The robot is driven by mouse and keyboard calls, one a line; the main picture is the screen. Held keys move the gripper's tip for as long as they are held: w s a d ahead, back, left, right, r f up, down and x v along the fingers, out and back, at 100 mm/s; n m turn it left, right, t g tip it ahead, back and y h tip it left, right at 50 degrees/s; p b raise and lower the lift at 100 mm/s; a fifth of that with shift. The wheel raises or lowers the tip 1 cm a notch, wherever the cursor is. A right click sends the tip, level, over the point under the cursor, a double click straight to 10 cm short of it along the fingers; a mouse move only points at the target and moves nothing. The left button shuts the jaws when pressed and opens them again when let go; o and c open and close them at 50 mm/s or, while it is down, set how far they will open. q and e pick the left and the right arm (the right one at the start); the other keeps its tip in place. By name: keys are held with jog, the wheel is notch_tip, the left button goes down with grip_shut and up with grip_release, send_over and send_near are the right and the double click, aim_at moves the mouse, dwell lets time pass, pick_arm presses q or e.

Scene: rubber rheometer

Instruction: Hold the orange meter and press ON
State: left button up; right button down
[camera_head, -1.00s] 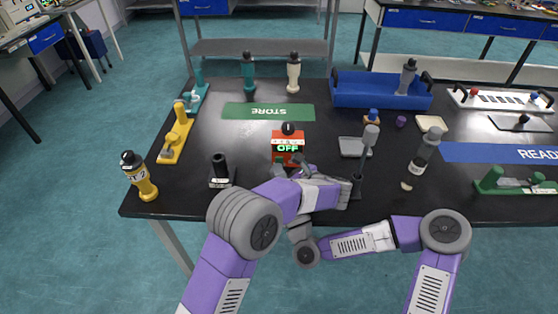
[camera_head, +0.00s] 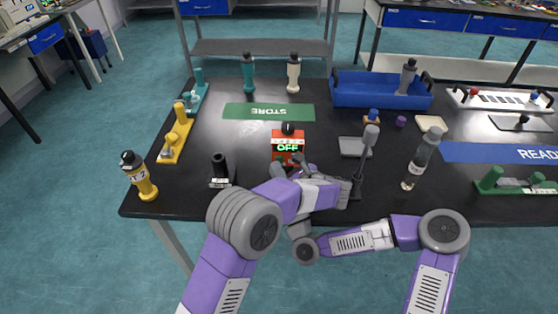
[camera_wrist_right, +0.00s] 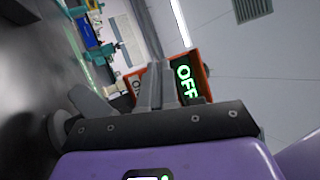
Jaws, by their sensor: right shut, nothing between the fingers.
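The orange meter (camera_head: 293,137) stands on the black bench, with a black knob on top and a green "OFF" display. In the right wrist view the meter (camera_wrist_right: 201,72) also reads "OFF", and part of another label shows left of the fingers. My right gripper (camera_head: 286,172) is low in front of the meter. Its shut, empty fingers (camera_wrist_right: 157,72) overlap the meter's front; I cannot tell whether they touch it. My left arm reaches in from the left, its far end right of and nearer than the meter. Its fingers cannot be made out.
A black holder (camera_head: 220,170) and yellow bottle (camera_head: 142,178) stand left. A grey tray (camera_head: 355,147), upright grey-headed tool (camera_head: 366,150) and tilted grey bottle (camera_head: 424,155) are right. The green STORE mat (camera_head: 240,110) behind the meter is clear.

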pick_arm(q)
jog(key=shift+s+f, duration=0.1)
jog(key=shift+s, duration=0.15)
pick_arm(e)
jog(key=shift+w+d+f+h, duration=0.1)
jog(key=shift+w+d+h, duration=0.35)
jog(key=shift+w, duration=0.4)
jog(key=shift+s+d, duration=0.1)
pick_arm(q)
jog(key=shift+a, duration=0.1)
pick_arm(e)
jog(key=shift+s+d, duration=0.3)
jog(key=shift+s, duration=0.2)
pick_arm(q)
jog(key=shift+w+a, duration=0.15)
jog(key=shift+a, duration=0.05)
pick_arm(e)
jog(key=shift+s, duration=0.1)
pick_arm(q)
jog(key=shift+d, duration=0.25)
pick_arm(e)
jog(key=shift+y, duration=0.25)
jog(key=shift+s+a, duration=0.15)
jog(key=shift+s, duration=1.2)
jog(key=shift+s+a, duration=0.1)
jog(key=shift+s, duration=1.25)
